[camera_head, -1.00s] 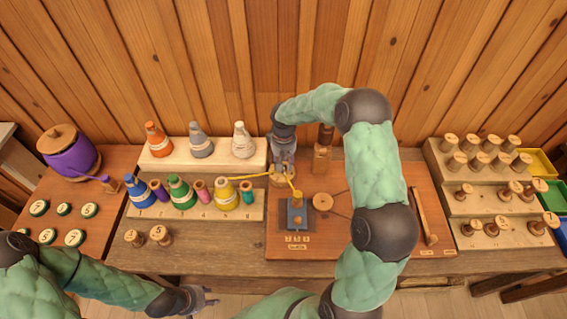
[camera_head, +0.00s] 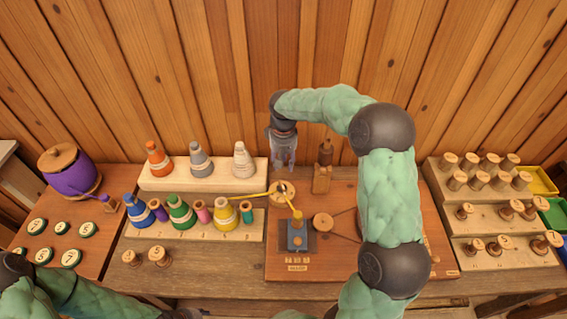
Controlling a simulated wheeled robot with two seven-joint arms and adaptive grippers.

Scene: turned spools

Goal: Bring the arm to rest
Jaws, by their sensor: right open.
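My right arm, green padded with dark joints, arches up from the bottom and over the work board (camera_head: 345,250). My right gripper (camera_head: 284,164) points down, open and empty, in front of the wooden wall. It hangs above a round wooden piece (camera_head: 282,195) that has yellow thread running to it from the yellow cone and on to a grey block (camera_head: 297,238). The gripper appears clear of that piece.
A wooden post (camera_head: 322,178) stands just right of the gripper. Orange, grey and cream cones stand on the back shelf (camera_head: 212,184). Coloured cones and spools fill the front rack. A stepped rack (camera_head: 440,195) with several spools is at right, a purple pot (camera_head: 70,176) at left.

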